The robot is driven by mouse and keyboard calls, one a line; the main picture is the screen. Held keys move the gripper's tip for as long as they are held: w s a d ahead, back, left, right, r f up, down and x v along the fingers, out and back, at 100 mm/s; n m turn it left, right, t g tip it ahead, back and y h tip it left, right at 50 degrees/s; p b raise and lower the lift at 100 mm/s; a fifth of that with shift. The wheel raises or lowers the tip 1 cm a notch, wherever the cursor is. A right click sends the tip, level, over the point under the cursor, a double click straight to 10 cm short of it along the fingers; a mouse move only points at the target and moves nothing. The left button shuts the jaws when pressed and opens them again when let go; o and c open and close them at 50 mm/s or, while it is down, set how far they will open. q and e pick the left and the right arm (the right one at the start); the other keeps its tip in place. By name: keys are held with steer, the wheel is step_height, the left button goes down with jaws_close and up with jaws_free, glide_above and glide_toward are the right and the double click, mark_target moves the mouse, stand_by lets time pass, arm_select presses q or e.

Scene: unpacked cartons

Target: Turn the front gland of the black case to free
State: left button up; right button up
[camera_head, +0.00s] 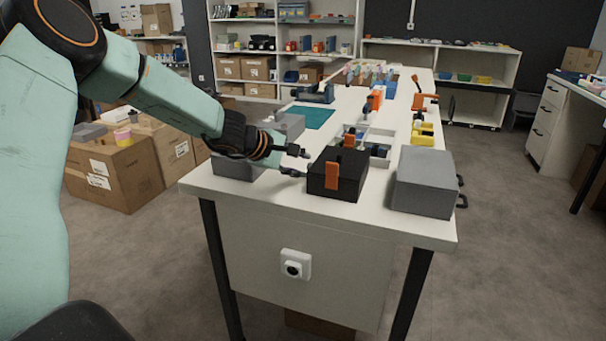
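The black case (350,184) sits near the front edge of the white bench. An upright orange piece (332,176) shows on its front face, and I take it for the front gland. A smaller orange piece (350,141) stands at the back of the case or behind it; I cannot tell which. My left gripper (304,164) comes in from the left. Its two dark fingers are apart with nothing between them, and their tips are just left of the case. I cannot tell whether they touch it. My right gripper is not in view.
A grey case (424,184) with black handles stands close to the right of the black case. Other grey boxes (284,126) sit behind my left gripper. A divided tray (378,134) and yellow blocks (423,133) lie farther back. The bench's front strip (300,205) is clear.

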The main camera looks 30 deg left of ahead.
arm_select(q)
steer(key=shift+w+d+f, duration=0.35)
steer(key=shift+w, duration=0.15)
steer(key=shift+w+f+b, duration=0.1)
steer(key=shift+w+b, duration=0.15)
steer(key=shift+b, duration=0.05)
steer(key=shift+s, duration=0.1)
steer(key=shift+c, duration=1.3)
jaws_close()
